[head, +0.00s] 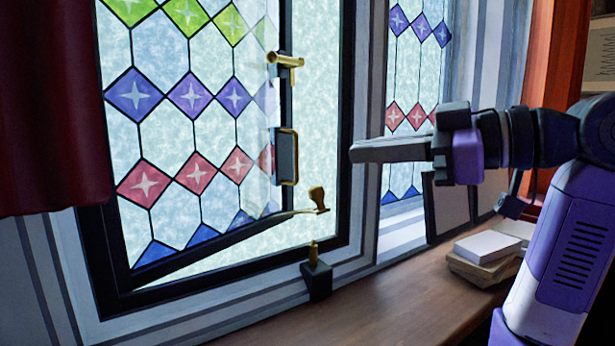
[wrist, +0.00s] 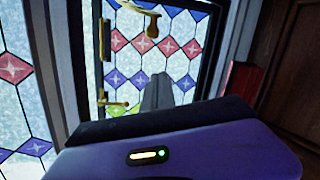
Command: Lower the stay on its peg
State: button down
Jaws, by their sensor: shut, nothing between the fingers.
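The stay is a thin brass bar with a rounded knob (head: 317,198) at its end, low on the open stained-glass casement. Its knob end hangs in the air above and apart from the brass peg (head: 313,253), which stands upright on a black block (head: 317,280) at the sill. My gripper (head: 360,151) is shut and empty, pointing left, above and to the right of the stay's knob, not touching it. In the wrist view the shut fingers (wrist: 157,90) point at the glass, and the stay's knob (wrist: 152,29) shows at the top. I cannot make out the peg there.
A brass handle (head: 286,61) and a dark plate (head: 286,157) sit on the casement's edge. A red curtain (head: 50,110) hangs at left. White and tan books (head: 484,258) lie on the wooden sill (head: 385,310) near my arm. The sill between block and books is clear.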

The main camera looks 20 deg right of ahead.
jog(key=shift+a, duration=0.1)
jog(key=p, duration=0.4)
send_over(321, 210)
jog(key=f, duration=0.4)
jog(key=shift+w+a, duration=0.1)
jog(key=shift+a, duration=0.15)
jog(key=shift+d+f, duration=0.25)
jog(key=shift+f, duration=0.25)
